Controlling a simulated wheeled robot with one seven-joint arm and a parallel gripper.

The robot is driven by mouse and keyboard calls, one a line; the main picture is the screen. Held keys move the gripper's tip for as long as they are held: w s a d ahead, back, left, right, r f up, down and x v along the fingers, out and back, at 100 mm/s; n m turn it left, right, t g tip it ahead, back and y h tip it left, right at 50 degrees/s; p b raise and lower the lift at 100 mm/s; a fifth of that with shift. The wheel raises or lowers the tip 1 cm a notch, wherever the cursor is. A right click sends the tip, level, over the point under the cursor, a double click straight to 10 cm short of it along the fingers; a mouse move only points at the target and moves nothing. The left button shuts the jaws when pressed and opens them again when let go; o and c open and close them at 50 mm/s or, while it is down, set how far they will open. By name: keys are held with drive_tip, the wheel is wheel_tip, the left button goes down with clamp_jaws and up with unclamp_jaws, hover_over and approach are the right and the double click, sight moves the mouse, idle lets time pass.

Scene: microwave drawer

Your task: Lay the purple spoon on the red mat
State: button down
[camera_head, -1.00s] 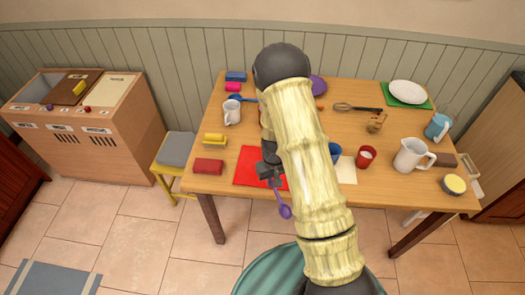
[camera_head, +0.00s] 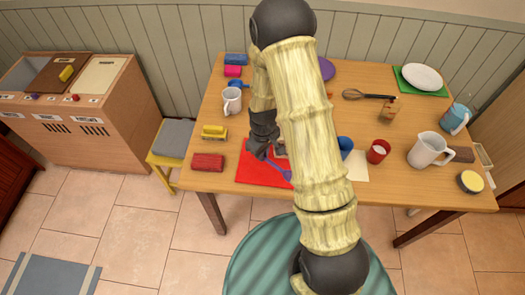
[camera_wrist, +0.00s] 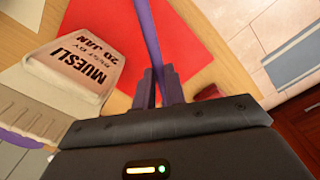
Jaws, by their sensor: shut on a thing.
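The purple spoon (camera_head: 279,168) shows over the red mat (camera_head: 250,174) in the head view, partly hidden by my arm. My gripper (camera_head: 262,153) is above the mat's back part. In the wrist view my gripper (camera_wrist: 158,88) is shut on the purple spoon's handle (camera_wrist: 149,35), which runs up out of the picture. The red mat (camera_wrist: 195,40) lies behind the handle there. I cannot tell whether the spoon touches the mat.
A box marked MUESLI (camera_wrist: 75,75) is close to my gripper on the left in the wrist view. A red block (camera_head: 208,162) and a yellow item (camera_head: 214,131) lie left of the mat. A white mug (camera_head: 232,100) stands behind them. A red cup (camera_head: 378,151) is to the right.

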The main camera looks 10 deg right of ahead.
sight(264, 171)
drive_tip(key=shift+s+d, duration=0.25)
drive_tip(key=shift+s, duration=0.05)
drive_tip(key=shift+w+a+f+b, duration=0.1)
drive_tip(key=shift+f+b, duration=1.25)
drive_tip(key=shift+f, duration=0.6)
drive_tip(key=shift+w+f+b, duration=0.1)
drive_tip(key=shift+f+b, duration=1.2)
drive_tip(key=shift+f, duration=0.6)
drive_tip(key=shift+w, duration=0.1)
drive_tip(key=c, duration=1.6)
unclamp_jaws()
drive_tip(key=o, duration=0.4)
drive_tip(key=shift+o, duration=0.3)
drive_tip(key=shift+s+a, duration=0.1)
drive_tip(key=shift+s, duration=0.1)
